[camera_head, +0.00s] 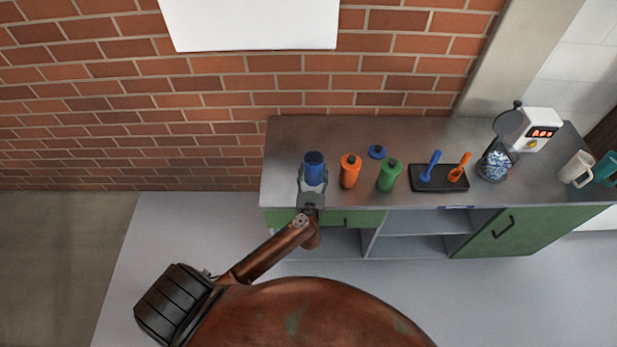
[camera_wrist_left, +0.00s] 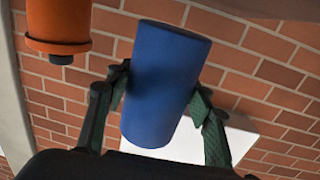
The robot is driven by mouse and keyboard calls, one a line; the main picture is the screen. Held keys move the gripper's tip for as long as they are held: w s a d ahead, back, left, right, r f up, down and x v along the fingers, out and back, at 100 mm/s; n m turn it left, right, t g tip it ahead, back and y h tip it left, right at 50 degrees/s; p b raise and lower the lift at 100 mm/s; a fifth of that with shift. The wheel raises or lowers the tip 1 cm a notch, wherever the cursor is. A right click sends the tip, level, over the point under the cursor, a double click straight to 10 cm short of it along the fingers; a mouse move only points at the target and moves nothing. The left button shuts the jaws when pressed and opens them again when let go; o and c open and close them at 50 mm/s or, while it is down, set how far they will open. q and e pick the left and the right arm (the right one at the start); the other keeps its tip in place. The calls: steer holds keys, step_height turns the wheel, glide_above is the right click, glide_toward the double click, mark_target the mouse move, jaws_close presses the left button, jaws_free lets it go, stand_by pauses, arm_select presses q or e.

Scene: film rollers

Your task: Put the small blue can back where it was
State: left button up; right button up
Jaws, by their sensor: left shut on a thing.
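The small blue can (camera_head: 315,165) is between the fingers of my left gripper (camera_head: 313,184), over the left end of the grey counter (camera_head: 285,142). In the left wrist view the blue can (camera_wrist_left: 165,80) fills the middle, with one dark finger of my left gripper (camera_wrist_left: 160,92) on each side. The gripper is shut on it. I cannot tell whether the can's base touches the counter. My right gripper is not in view.
An orange bottle (camera_head: 350,173) stands just right of the can, then a green bottle (camera_head: 388,176). A blue round piece (camera_head: 377,151) lies behind them. Further right are a black tray (camera_head: 438,180), a glass jar (camera_head: 494,165), a white device (camera_head: 537,131) and mugs (camera_head: 576,168).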

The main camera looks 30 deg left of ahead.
arm_select(q)
steer(key=a+f, duration=0.1)
steer(key=w+a+f+b, duration=0.1)
steer(key=a+f, duration=0.1)
steer(key=shift+w+f, duration=0.1)
steer(key=shift+f, duration=0.2)
step_height(320, 180, down, 4)
steer(key=shift+r+b, duration=0.25)
steer(key=shift+b, duration=0.75)
steer(key=shift+r, duration=0.1)
steer(key=o, duration=1.6)
steer(key=p+v, duration=0.1)
steer(key=v, duration=1.1)
steer(key=shift+p, duration=0.35)
